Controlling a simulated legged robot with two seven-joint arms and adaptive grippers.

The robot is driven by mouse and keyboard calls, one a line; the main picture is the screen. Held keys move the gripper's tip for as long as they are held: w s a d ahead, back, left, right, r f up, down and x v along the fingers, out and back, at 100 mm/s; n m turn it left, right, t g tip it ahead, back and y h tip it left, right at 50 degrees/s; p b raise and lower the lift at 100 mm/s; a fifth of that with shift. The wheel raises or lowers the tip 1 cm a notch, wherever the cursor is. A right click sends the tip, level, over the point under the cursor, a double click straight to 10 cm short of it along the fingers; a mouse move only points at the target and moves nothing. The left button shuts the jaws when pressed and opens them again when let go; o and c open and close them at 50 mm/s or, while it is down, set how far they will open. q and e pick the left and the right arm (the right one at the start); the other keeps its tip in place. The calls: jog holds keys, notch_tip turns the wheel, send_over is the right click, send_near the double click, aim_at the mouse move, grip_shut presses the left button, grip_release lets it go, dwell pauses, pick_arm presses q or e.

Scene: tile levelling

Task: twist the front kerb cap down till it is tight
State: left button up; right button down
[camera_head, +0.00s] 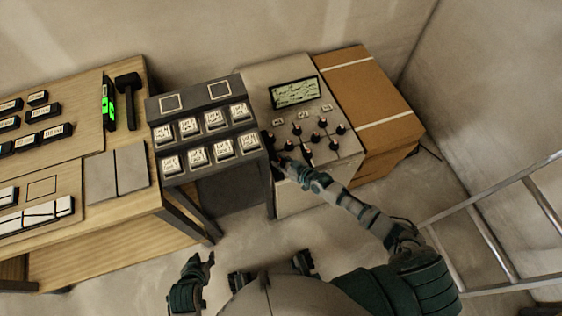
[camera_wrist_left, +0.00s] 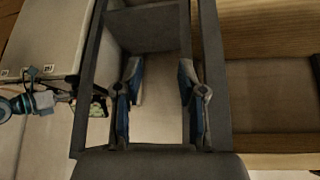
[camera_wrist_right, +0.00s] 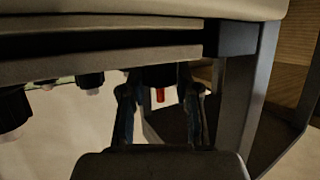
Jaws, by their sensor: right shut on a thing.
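Several black caps with reddish tips stand on the sloped pale top of a tile unit (camera_head: 311,183), around small labels. My right gripper (camera_head: 282,161) is at the unit's left front edge. In the right wrist view the right gripper (camera_wrist_right: 160,105) has its fingers on either side of a black cap with a red stem (camera_wrist_right: 160,94), closed on it. The hand hides this cap in the head view, and its thread and seating cannot be seen. My left gripper (camera_head: 203,262) hangs low at the front; in the left wrist view it (camera_wrist_left: 160,90) is open and empty.
A dark rack of labelled bins (camera_head: 208,130) stands directly left of the right hand. A wooden bench (camera_head: 120,215) is further left, with a black mallet (camera_head: 128,85). A cardboard box (camera_head: 372,95) is right of the unit; a metal ladder (camera_head: 487,240) stands at right.

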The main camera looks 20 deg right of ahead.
jog(key=r+m+h+p, duration=0.1)
jog(key=p, duration=0.2)
jog(key=shift+w+t, duration=0.15)
jog(key=shift+t, duration=0.15)
jog(key=shift+f+m+h+p, duration=0.2)
jog(key=shift+m+h+p, duration=0.2)
jog(key=shift+h+p, duration=0.15)
jog(key=shift+f, duration=0.2)
pick_arm(q)
jog(key=s+a+f+g+y, duration=0.1)
jog(key=s+a+f+g, duration=0.1)
jog(key=s+f+g, duration=0.2)
notch_tip(320, 180, down, 5)
jog(key=shift+s+r, duration=0.15)
jog(key=shift+s, duration=0.85)
pick_arm(e)
jog(key=c, duration=0.8)
grip_release()
jog(key=shift+f, duration=0.1)
jog(key=v, duration=1.2)
jog(key=shift+d+f, duration=0.1)
jog(key=shift+f, duration=0.1)
